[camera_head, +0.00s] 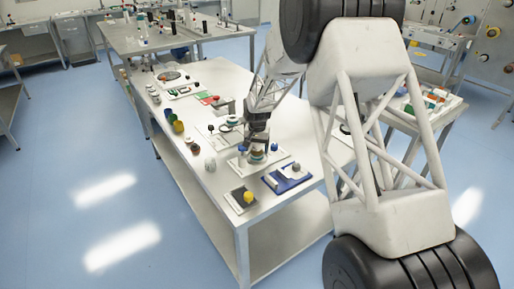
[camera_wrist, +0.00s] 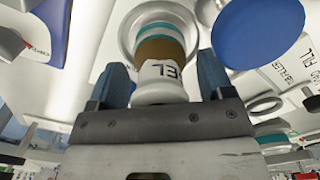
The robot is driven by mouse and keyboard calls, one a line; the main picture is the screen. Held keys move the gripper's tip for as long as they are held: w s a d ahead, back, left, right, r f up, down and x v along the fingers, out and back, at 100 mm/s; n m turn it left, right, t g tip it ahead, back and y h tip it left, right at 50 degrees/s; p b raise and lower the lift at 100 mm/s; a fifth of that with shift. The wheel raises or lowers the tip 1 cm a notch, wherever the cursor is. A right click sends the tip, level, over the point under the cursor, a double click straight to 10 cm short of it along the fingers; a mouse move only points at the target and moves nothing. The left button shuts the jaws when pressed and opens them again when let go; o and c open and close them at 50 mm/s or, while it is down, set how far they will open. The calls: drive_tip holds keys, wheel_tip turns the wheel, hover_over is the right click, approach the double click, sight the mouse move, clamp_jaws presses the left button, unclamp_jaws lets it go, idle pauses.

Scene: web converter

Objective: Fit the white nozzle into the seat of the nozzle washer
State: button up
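In the wrist view my gripper (camera_wrist: 160,80) has its two blue-grey fingers apart, one on each side of a banded round piece. That piece has a white near end (camera_wrist: 160,92) with dark lettering, then a brown band and a teal band (camera_wrist: 158,28). A round white rim (camera_wrist: 127,36) shows behind it. I cannot tell whether the fingers touch the piece, or which part is the nozzle and which the washer seat. In the head view my gripper (camera_head: 257,141) points down over the banded piece (camera_head: 257,155), which is on or just above a white plate (camera_head: 273,164) on the bench.
A blue round knob (camera_wrist: 258,32) is close beside the banded piece. A blue tray (camera_head: 287,180) and a dark pad with a yellow knob (camera_head: 248,197) lie nearer on the bench. Several coloured cups (camera_head: 177,126) line the left edge. The bench's near-left corner (camera_head: 240,222) is bare.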

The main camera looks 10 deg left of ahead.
idle(0.3)
drive_tip(key=shift+r, duration=3.9)
drive_tip(key=shift+s+d+r, duration=0.1)
drive_tip(key=shift+d+r, duration=0.1)
drive_tip(key=shift+r, duration=0.05)
drive_tip(key=s+d+r+t, duration=0.1)
drive_tip(key=s+d+r, duration=1.8)
drive_tip(key=s+d, duration=0.7)
drive_tip(key=s, duration=0.6)
drive_tip(key=s+d+t, duration=0.1)
drive_tip(key=s+d, duration=0.3)
drive_tip(key=s, duration=0.6)
drive_tip(key=s+d, duration=0.4)
drive_tip(key=s, duration=0.6)
drive_tip(key=shift+s+d+f+t, duration=0.2)
drive_tip(key=shift+d+f+t, duration=0.1)
drive_tip(key=shift+f, duration=0.05)
